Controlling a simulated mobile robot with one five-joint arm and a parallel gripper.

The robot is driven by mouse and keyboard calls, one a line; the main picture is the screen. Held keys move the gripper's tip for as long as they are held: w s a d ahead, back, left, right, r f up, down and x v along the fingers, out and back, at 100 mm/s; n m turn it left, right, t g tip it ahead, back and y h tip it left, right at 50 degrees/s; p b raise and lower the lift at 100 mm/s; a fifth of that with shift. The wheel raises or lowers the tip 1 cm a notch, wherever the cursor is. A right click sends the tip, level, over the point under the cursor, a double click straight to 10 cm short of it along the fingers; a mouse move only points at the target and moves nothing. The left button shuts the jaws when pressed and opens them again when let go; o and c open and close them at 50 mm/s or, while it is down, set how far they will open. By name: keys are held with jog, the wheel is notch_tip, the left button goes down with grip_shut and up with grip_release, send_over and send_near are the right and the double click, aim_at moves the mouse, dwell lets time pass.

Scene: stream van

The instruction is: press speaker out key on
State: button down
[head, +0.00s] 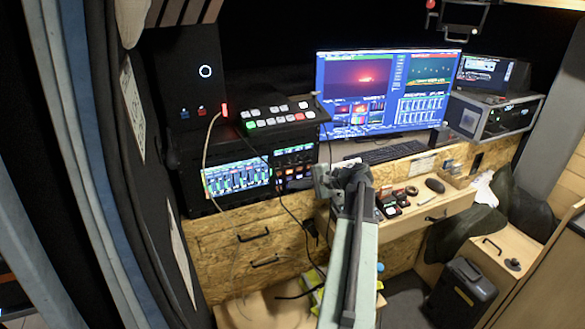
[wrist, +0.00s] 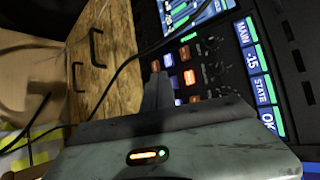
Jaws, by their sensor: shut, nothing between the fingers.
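A rack unit (head: 237,180) with a meter screen and a small key panel (head: 294,170) stands left of centre in the head view. In the wrist view the panel shows several small lit keys, orange (wrist: 190,77) and whitish (wrist: 168,60), beside black knobs (wrist: 210,45). Their labels are too small to read, so I cannot tell which is the speaker out key. My gripper (head: 318,178) is just right of the panel in the head view. In the wrist view its closed fingers (wrist: 157,80) point at the keys, empty. They cover part of the panel; contact cannot be told.
A video switcher (head: 277,115) sits above the rack unit. A thin cable (head: 278,195) hangs before the panel and crosses the wrist view. Wooden drawers (head: 255,250) are below.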

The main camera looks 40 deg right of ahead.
jog(key=shift+w, duration=0.15)
jog(key=shift+w+d, duration=0.15)
jog(key=shift+w, duration=0.15)
dwell(0.3)
jog(key=shift+w+d, duration=0.1)
jog(key=shift+w, duration=0.15)
dwell(0.4)
jog(key=shift+s, duration=0.15)
jog(key=shift+s+a, duration=0.25)
jog(key=shift+s, duration=0.25)
jog(key=s+a, duration=0.2)
jog(key=s, duration=0.3)
jog(key=shift+s+a, duration=0.15)
jog(key=shift+s, duration=0.15)
dwell(0.3)
